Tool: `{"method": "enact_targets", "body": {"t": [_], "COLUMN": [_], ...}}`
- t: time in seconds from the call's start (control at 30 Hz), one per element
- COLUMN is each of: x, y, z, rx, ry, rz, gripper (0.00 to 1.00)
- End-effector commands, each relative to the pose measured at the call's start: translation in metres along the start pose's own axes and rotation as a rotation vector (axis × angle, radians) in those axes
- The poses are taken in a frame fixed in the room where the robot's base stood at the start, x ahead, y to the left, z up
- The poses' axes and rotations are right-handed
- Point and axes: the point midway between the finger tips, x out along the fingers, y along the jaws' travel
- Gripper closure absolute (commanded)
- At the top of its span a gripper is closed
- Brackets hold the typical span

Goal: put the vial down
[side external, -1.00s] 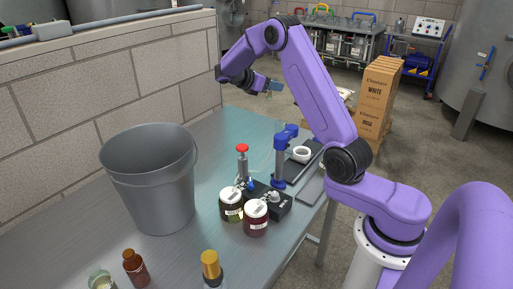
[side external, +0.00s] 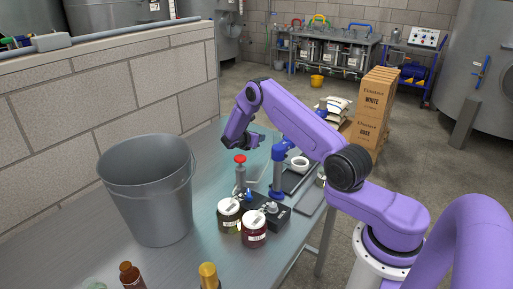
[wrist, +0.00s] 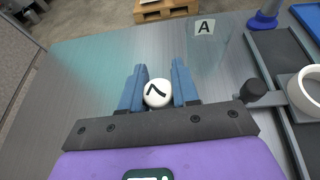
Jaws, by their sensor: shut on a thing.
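The vial (wrist: 158,93) shows in the wrist view as a round white cap with a black mark, seen from above. My gripper (wrist: 159,76) is shut on it, one blue finger on each side. The vial's body is hidden beneath the cap. In the side view my gripper (side external: 250,146) hangs low over the far part of the metal table (side external: 212,190), behind the red-topped device. The vial cannot be made out there, and I cannot tell whether it touches the table.
A card marked A (wrist: 204,27) lies on the table ahead. At right are a dark tray and a white ring (wrist: 306,91). A grey bucket (side external: 150,195), a red-topped device (side external: 240,175), a blue post (side external: 278,175) and two jars (side external: 254,232) stand nearer the side camera.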

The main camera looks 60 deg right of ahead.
Motion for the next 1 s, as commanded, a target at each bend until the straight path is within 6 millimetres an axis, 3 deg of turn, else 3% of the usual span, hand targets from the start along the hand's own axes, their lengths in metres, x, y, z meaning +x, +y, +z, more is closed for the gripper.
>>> {"method": "enact_targets", "body": {"t": [0.4, 0.8, 0.83, 0.87, 0.9, 1.0], "x": [0.015, 0.017, 0.017, 0.017, 0.017, 0.017], "y": [-0.001, -0.001, -0.001, -0.001, -0.001, -0.001], "z": [-0.037, -0.04, -0.04, -0.04, -0.04, -0.04], "rx": [0.0, 0.0, 0.001, 0.001, 0.001, 0.001], "ry": [0.0, -0.001, -0.001, -0.001, 0.0, 0.0], "rz": [-0.001, -0.001, -0.001, -0.001, -0.001, -0.001], "gripper": [0.99, 0.99, 0.6, 0.5, 0.44, 0.44]}}
